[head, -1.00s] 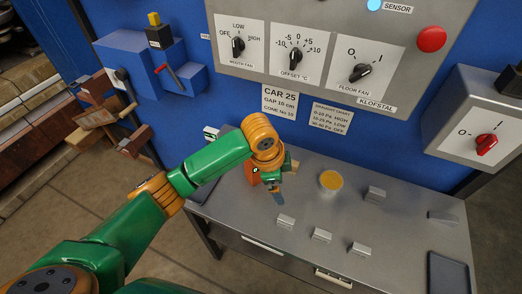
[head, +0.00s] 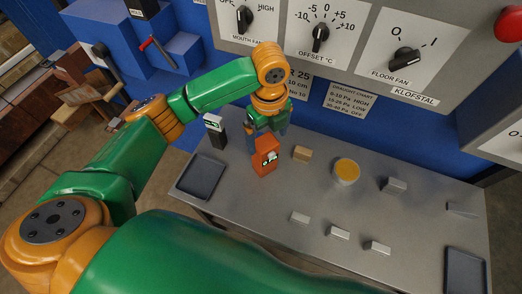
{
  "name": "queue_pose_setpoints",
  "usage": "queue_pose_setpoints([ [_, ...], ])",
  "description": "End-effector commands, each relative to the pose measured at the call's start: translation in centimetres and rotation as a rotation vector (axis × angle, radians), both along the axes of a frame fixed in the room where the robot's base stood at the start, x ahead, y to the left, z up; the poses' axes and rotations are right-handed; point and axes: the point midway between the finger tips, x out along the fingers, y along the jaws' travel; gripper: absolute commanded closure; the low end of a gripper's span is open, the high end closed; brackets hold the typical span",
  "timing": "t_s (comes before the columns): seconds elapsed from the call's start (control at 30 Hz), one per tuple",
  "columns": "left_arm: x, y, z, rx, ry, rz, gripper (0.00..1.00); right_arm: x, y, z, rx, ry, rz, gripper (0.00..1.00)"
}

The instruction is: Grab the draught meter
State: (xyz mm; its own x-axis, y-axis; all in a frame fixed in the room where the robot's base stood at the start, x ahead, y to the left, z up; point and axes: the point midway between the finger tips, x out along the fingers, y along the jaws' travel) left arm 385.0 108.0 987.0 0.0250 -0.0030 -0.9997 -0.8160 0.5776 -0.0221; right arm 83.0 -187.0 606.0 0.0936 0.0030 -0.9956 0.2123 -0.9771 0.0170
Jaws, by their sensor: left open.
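An orange handheld device with a small dark display (head: 264,158) stands on the grey metal table; it looks like the draught meter, though no label on it is readable. My left gripper (head: 266,136) is open, pointing down just above and behind the orange device, with its fingers around or close to the top; I cannot tell if they touch it. A second device, black and white with a small display (head: 214,130), stands to the left. My right gripper is not in view.
On the grey table (head: 300,190) are a tan block (head: 302,154), a cup with yellow contents (head: 346,171), several small grey blocks, a dark tray (head: 202,175) at left and another (head: 465,268) at right.

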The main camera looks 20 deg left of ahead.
Motion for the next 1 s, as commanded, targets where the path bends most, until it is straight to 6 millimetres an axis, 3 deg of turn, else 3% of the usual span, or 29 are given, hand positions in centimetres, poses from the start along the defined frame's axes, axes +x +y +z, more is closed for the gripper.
queue_pose_setpoints([
  [0.17, -0.3, 0.2, -1.8, 0.002, 0.028, -0.021, 0.0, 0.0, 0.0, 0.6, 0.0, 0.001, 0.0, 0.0],
  [0.43, 0.2, 0.9, -6.8, 0.003, 0.026, -0.02, 0.0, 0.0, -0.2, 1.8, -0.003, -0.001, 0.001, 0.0],
  [0.7, 0.3, 0.9, -7.6, 0.003, 0.02, -0.02, 0.0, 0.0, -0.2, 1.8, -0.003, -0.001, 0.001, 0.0],
  [1.0, 0.3, 0.9, -7.5, 0.003, 0.02, -0.019, 0.81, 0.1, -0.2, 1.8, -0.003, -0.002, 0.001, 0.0],
])
